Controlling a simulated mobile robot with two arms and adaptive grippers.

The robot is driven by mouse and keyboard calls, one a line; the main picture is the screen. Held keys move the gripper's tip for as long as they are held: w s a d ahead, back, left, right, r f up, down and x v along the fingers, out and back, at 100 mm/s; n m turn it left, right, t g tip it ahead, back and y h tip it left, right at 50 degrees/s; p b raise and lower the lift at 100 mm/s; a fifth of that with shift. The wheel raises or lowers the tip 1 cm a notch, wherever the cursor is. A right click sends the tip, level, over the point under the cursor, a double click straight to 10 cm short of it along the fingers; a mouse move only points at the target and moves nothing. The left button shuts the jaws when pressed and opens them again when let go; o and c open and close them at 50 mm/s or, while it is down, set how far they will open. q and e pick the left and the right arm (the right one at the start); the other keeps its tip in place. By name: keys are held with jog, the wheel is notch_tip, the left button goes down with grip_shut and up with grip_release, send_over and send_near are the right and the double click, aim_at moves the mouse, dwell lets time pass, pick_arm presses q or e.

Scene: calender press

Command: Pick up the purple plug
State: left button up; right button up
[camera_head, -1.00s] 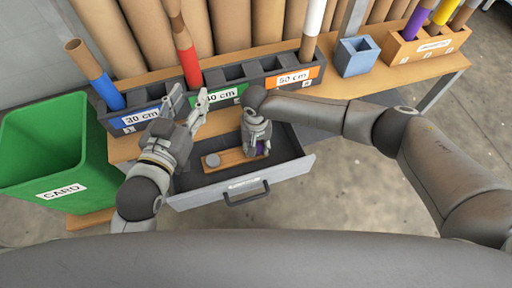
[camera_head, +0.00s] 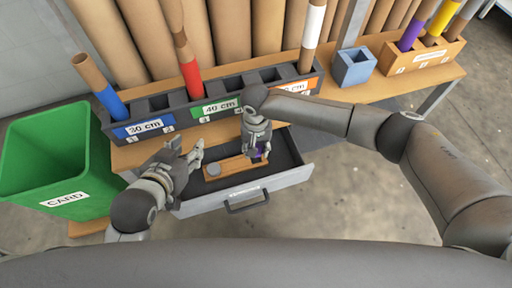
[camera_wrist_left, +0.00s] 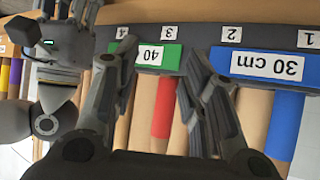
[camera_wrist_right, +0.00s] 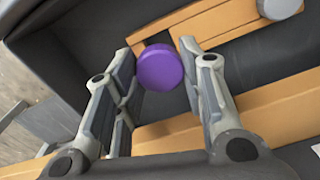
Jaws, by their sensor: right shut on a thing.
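The purple plug (camera_wrist_right: 160,68) is a round disc seen between the two fingers of my right gripper (camera_wrist_right: 158,55) in the right wrist view. My right gripper is shut on it, low over the wooden holder (camera_head: 238,179) in the open drawer (camera_head: 287,150). In the head view only a little purple (camera_head: 262,149) shows, the rest hidden by the fingers. My left gripper (camera_head: 198,156) is open and empty at the left side of the drawer; its spread fingers (camera_wrist_left: 157,60) also show in the left wrist view.
A grey round plug (camera_head: 213,170) sits on the holder's left part. A rack (camera_head: 185,118) with blue, green and orange labels stands on the bench behind the drawer. A green CARD bin (camera_head: 40,160) stands at left. Bare floor (camera_head: 350,200) lies to the right.

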notch_tip(320, 180, up, 4)
jog(key=shift+r+p, duration=0.1)
jog(key=shift+p, duration=0.65)
notch_tip(320, 180, up, 4)
jog(key=shift+p, duration=0.75)
pick_arm(q)
jog(key=s+a+f+g+y, duration=0.1)
jog(key=s+a+f+g, duration=0.1)
jog(key=s, duration=0.4)
jog(key=s+a+f+g+p, duration=0.1)
jog(key=s+a+f+g, duration=0.1)
jog(key=s+g, duration=0.3)
jog(key=shift+s+y, duration=0.4)
jog(key=shift+s, duration=0.2)
pick_arm(e)
jog(key=shift+r, duration=2.45)
